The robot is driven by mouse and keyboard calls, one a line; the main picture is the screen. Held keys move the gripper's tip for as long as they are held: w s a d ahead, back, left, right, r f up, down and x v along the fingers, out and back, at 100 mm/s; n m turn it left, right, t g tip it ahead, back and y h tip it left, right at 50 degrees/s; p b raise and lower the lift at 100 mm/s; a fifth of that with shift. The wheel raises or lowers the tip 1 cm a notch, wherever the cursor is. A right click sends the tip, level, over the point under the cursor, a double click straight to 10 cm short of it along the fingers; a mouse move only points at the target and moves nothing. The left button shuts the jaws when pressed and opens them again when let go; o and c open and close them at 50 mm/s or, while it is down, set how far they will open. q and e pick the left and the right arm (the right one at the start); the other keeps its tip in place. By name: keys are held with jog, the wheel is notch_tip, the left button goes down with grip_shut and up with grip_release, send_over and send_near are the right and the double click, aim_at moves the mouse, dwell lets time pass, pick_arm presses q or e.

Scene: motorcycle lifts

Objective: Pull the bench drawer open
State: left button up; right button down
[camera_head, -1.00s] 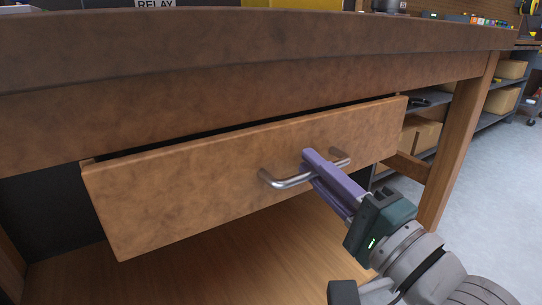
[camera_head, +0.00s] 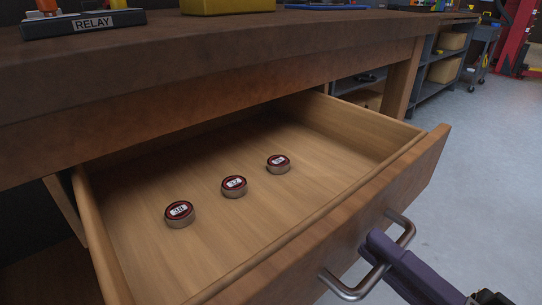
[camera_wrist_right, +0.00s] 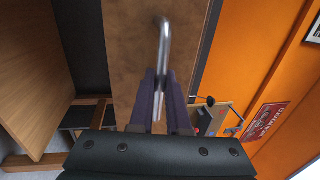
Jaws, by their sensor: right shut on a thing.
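The bench drawer (camera_head: 300,250) stands well out from the wooden bench (camera_head: 230,70), and its inside shows from above. Its curved metal handle (camera_head: 345,290) is on the front face. My right gripper (camera_head: 378,245), with purple fingers, is shut on the handle near its middle. In the right wrist view the handle (camera_wrist_right: 164,45) runs between the two fingers of my right gripper (camera_wrist_right: 160,85). My left gripper is in neither view.
Three small round red-topped tins (camera_head: 234,186) with labels lie on the drawer floor. A RELAY holder (camera_head: 82,22) and a yellow box (camera_head: 227,5) sit on the bench top. Shelves with boxes (camera_head: 447,67) stand beyond.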

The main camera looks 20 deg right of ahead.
jog(key=shift+r+v, duration=0.2)
jog(key=shift+v, duration=0.8)
jog(key=shift+r+v, duration=0.2)
jog(key=shift+v, duration=0.85)
jog(key=c, duration=1.2)
grip_release()
jog(key=shift+o, duration=0.2)
jog(key=b+v, duration=0.1)
jog(key=v, duration=0.9)
